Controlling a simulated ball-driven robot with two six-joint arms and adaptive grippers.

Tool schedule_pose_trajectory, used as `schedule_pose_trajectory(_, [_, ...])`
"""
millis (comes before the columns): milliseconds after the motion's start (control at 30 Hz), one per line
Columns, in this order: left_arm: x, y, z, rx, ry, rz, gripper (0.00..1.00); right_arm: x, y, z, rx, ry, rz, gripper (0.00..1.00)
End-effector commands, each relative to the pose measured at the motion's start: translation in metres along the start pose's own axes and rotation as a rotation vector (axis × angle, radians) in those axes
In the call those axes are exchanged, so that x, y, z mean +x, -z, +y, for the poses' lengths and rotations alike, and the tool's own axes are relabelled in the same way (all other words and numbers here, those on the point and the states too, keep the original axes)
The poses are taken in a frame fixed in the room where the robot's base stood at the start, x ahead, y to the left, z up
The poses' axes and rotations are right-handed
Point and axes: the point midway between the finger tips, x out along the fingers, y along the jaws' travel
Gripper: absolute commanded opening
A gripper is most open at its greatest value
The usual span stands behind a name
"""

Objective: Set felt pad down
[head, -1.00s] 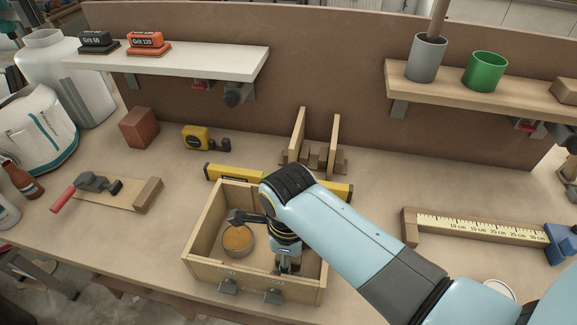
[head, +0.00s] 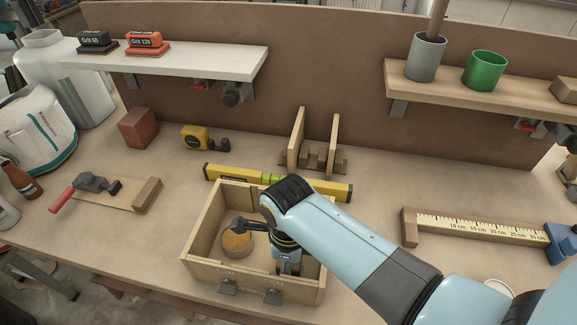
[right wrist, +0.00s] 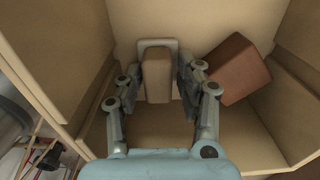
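My right gripper (right wrist: 159,80) points down inside an open wooden box (head: 205,220). In the right wrist view its fingers lie along both sides of a tan, rounded block that looks like the felt pad (right wrist: 158,75), and appear shut on it. Whether the pad touches the box floor is hard to tell. In the head view my right gripper (head: 288,268) is partly hidden by the arm and box wall, and the pad is hidden. My left gripper is not in view.
A reddish-brown block (right wrist: 236,70) lies beside the pad in the wrist view. A yellow level (head: 225,173) lies behind the box. Bare bench (head: 375,185) is to the right.

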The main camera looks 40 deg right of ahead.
Motion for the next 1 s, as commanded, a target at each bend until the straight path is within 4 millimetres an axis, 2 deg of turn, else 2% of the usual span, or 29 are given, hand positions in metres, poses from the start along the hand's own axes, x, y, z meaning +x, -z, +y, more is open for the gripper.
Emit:
schedule_pose_trajectory(167, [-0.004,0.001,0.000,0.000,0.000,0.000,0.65,-0.031,-0.001,0.000,0.000,0.003,-0.004,0.37])
schedule_pose_trajectory(400, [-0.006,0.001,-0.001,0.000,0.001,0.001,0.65,-0.085,-0.001,0.000,0.000,0.002,-0.005,0.37])
schedule_pose_trajectory(533, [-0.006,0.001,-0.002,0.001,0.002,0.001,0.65,-0.105,-0.001,-0.001,0.000,0.003,-0.004,0.37])
schedule_pose_trajectory(700, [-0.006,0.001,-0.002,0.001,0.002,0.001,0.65,-0.118,0.000,0.000,0.000,0.001,-0.001,0.37])
schedule_pose_trajectory(1000, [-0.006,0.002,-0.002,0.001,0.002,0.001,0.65,-0.119,0.000,0.000,0.000,0.001,-0.001,0.37])
